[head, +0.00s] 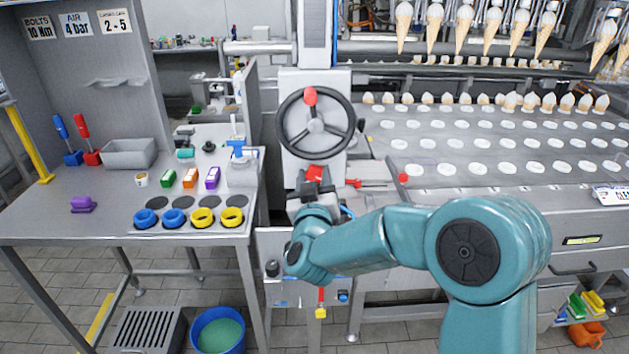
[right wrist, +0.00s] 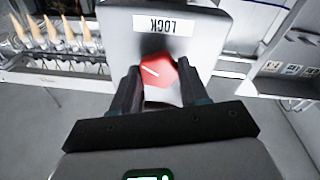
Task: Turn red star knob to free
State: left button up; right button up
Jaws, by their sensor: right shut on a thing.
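The red star knob (head: 316,172) is on the grey machine column just below the black handwheel, partly hidden by my gripper. In the right wrist view the red knob (right wrist: 159,76) sits under a white LOCK label (right wrist: 163,23) that appears upside down, with a white line on its face. My right gripper (head: 316,188) is at the knob, and in the right wrist view its two dark fingers (right wrist: 160,90) are shut on it from both sides. My left gripper is not in view.
The black handwheel (head: 316,124) with a red handle is just above the knob. A red lever (head: 378,183) sticks out to the right. The workbench (head: 110,222) at left holds rings, small boxes and a grey bin (head: 130,154). The conveyor (head: 480,160) with cones is at right.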

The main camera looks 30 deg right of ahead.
jog(key=n, duration=0.6)
jog(key=shift+f+n+t+y, duration=0.25)
jog(key=shift+n+t+y, duration=0.05)
jog(key=shift+y, duration=0.1)
jog(key=shift+n, duration=0.3)
jog(key=o, duration=0.8)
jog(key=shift+d, duration=0.1)
jog(key=shift+r, duration=0.1)
